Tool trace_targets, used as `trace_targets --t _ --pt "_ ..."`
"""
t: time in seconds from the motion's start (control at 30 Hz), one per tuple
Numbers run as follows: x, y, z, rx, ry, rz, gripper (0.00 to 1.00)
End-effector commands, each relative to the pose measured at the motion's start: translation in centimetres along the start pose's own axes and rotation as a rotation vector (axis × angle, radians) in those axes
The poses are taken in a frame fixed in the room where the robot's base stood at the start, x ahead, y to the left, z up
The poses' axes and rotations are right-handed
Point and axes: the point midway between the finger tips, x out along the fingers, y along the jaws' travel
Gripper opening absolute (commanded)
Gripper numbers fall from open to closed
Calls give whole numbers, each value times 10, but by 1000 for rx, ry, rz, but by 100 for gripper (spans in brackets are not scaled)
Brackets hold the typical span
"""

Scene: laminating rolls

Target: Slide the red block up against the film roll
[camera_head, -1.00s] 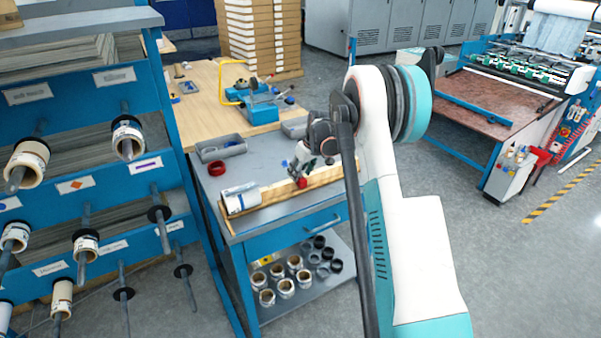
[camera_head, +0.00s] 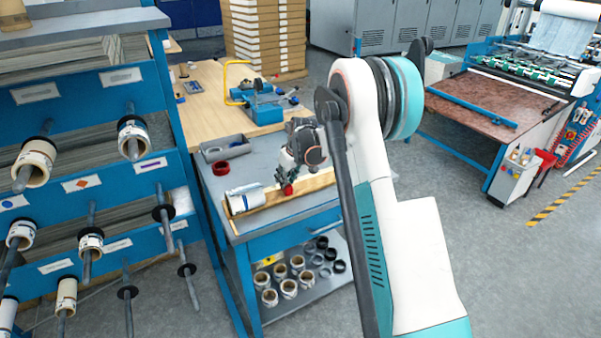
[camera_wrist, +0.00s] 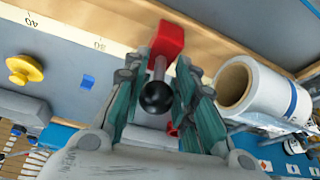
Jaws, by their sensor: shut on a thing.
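The red block (camera_head: 287,188) sits on the wooden rail (camera_head: 315,184) on the grey bench top. In the wrist view the red block (camera_wrist: 171,42) has a stem with a black ball knob (camera_wrist: 156,98). My gripper (camera_head: 286,178) is over the block from above; in the wrist view its fingers (camera_wrist: 160,90) are closed around the knob and stem. The white film roll (camera_head: 243,199) with a blue band lies at the rail's left end. In the wrist view the film roll (camera_wrist: 262,92) is to the right of the block, with a gap between them.
A red ring (camera_head: 221,168) and a grey tray (camera_head: 224,148) lie behind the film roll. A yellow knob (camera_wrist: 24,70) shows in the wrist view. A rack of rolls on spindles (camera_head: 90,190) stands close on the left.

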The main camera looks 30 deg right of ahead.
Motion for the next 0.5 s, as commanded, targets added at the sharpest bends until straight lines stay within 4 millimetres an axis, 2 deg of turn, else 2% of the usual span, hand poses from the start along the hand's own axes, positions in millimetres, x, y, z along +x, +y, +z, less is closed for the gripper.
trace_targets --t 0.03,0.2,0.5 --pt "0 -14 -3 -6 1 -1 0" --pt "3 -37 -7 -2 1 -1 0" --pt "3 -39 -8 0 1 0 0"
